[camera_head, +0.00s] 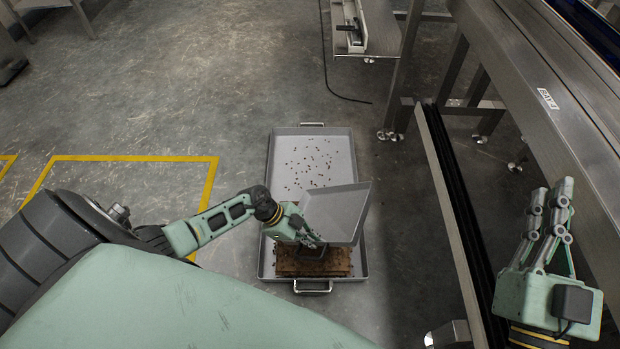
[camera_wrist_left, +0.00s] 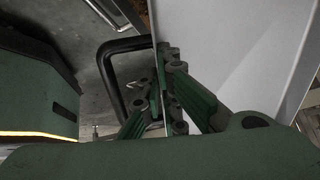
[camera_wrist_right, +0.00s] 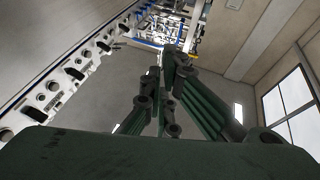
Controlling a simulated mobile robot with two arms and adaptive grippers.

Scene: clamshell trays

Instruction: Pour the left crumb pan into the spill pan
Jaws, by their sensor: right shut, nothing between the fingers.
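The crumb pan (camera_head: 335,213) is a grey, shallow pan, held tilted above the spill pan. It also fills the upper right of the left wrist view (camera_wrist_left: 235,55), beside a black handle (camera_wrist_left: 108,75). The spill pan (camera_head: 338,141) is a long grey tray with end handles, lying on the floor. Dark crumbs are scattered over its far half, and a brown mass (camera_head: 300,264) lies at its near end. My right gripper (camera_head: 553,205) is shut and empty at the right.
A steel conveyor frame (camera_head: 520,110) runs along the right side, close to my right gripper. A low steel stand (camera_head: 375,35) is at the back. Yellow floor tape (camera_head: 140,158) lies to the left. Open floor surrounds the spill pan's left and far sides.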

